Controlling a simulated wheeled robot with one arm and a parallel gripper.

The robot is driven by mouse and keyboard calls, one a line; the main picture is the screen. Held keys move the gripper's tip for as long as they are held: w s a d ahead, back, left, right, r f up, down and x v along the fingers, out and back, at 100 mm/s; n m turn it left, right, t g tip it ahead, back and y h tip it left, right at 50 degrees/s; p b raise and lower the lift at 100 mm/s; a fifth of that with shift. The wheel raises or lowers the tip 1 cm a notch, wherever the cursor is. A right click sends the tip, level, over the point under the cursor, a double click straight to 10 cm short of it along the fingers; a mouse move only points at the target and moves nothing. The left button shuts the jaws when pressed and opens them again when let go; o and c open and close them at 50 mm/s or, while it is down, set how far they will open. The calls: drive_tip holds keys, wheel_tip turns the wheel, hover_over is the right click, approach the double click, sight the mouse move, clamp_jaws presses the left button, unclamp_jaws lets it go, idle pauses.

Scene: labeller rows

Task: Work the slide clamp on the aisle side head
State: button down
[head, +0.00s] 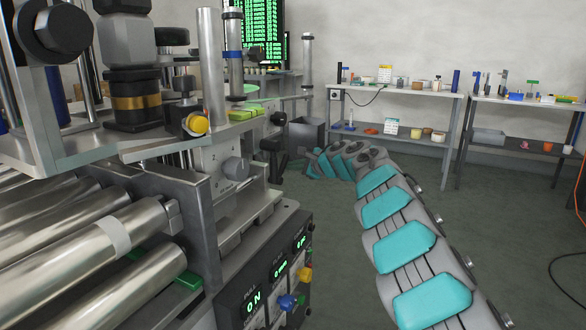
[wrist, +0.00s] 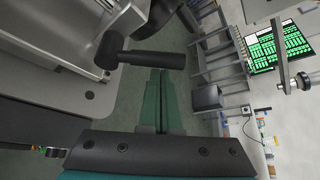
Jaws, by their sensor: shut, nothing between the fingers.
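The labeller's side head (head: 215,165) stands at the left in the head view, with a pale plate and a round grey knob. A black lever handle (head: 272,145) sticks out on its aisle side; I take it for the slide clamp's handle. In the wrist view a black T-shaped handle (wrist: 150,60) lies across the picture, fixed to the grey body at upper left. My gripper (wrist: 160,74) has its green fingers shut and empty, tips just below the handle's bar in the picture. Whether they touch it I cannot tell. In the head view the fingers cannot be made out.
Steel rollers (head: 65,255) and a control box (head: 265,270) with green displays and coloured knobs fill the near left. A yellow knob (head: 196,123) sits above. Shelving tables (head: 395,88) with small items stand along the back wall.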

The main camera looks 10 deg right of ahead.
drive_tip(key=shift+f+b, duration=0.25)
drive_tip(key=shift+b, duration=0.8)
drive_tip(key=r+n+b, duration=0.1)
drive_tip(key=b, duration=0.3)
drive_tip(key=s+a+r+n+t+b, duration=0.1)
drive_tip(key=b, duration=0.3)
drive_tip(key=shift+s+a+r+t+h, duration=0.1)
drive_tip(key=shift+s+t+h, duration=0.2)
